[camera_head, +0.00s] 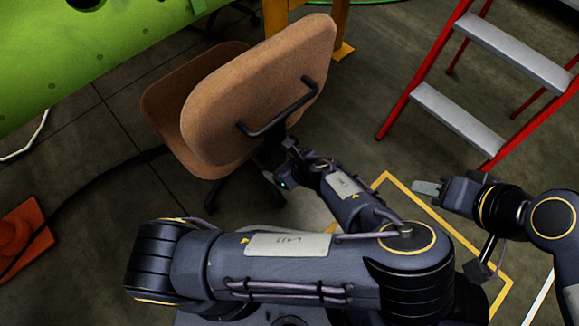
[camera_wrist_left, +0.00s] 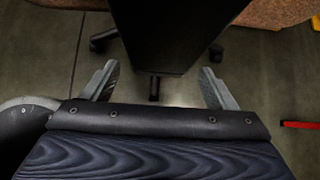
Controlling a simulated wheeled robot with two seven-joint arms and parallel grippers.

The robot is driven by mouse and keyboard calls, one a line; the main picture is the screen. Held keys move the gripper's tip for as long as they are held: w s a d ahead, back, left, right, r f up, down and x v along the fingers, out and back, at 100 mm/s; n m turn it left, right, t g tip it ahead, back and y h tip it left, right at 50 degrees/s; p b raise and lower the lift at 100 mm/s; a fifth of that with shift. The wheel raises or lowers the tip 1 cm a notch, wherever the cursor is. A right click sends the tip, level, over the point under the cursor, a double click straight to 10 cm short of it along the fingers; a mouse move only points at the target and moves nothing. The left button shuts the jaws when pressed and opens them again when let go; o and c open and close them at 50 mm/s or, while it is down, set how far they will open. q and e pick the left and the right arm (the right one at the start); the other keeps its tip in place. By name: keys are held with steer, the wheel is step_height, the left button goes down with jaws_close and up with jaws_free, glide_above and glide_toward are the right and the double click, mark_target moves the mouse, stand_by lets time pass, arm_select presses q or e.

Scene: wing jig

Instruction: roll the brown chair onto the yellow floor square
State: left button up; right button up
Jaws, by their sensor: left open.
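The brown chair (camera_head: 262,98) stands upper left of centre in the head view, its backrest facing me and a black handle bar (camera_head: 283,115) on its back. My left gripper (camera_head: 281,176) is open just behind and below the backrest. In the left wrist view its fingers (camera_wrist_left: 160,86) stand apart, with the chair's black back support (camera_wrist_left: 178,30) beyond and between them; contact cannot be told. The yellow floor square (camera_head: 401,184) is an outline to the chair's lower right, partly hidden by my arms. My right gripper (camera_head: 428,188) is over its upper edge, its jaw opening unclear.
A red stepladder (camera_head: 425,75) with grey steps stands at upper right. A green wing panel (camera_head: 90,55) fills the upper left, with a yellow post (camera_head: 338,35) beside the chair. An orange cone (camera_head: 22,232) and black cable lie at left. Floor between chair and square looks clear.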

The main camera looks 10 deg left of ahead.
arm_select(q)
steer(key=shift+b+x, duration=0.45)
steer(key=shift+x, duration=1)
jaws_close()
